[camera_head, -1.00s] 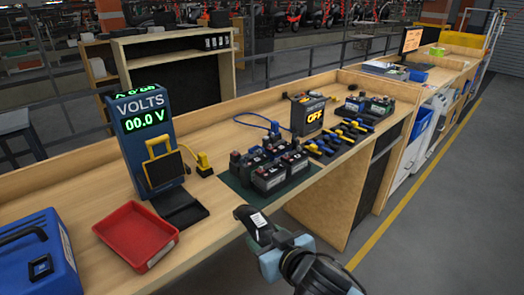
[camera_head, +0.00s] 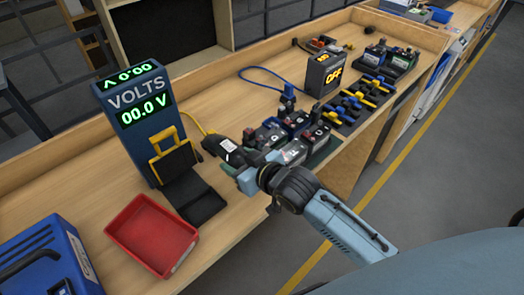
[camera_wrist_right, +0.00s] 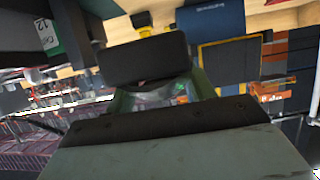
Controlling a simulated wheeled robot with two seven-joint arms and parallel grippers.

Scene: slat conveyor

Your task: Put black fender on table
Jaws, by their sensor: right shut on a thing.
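My right gripper (camera_head: 208,146) is over the workbench, between the voltmeter and the batteries. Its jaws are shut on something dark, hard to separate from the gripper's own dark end. In the right wrist view a black block (camera_wrist_right: 145,58) shows just beyond the dark jaw edge; I cannot tell whether it is the black fender. No other thing is clearly recognisable as a fender. The wooden table (camera_head: 85,208) runs along the wall side, with a bare patch left of the red tray. My left gripper is not in view.
A blue voltmeter (camera_head: 139,110) with a black plate in front, a red tray (camera_head: 152,235) and a blue case (camera_head: 45,262) stand on the left. Batteries (camera_head: 292,152) and a tester reading OFF (camera_head: 325,72) stand further right. Open floor (camera_head: 440,150) lies beyond the bench's edge.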

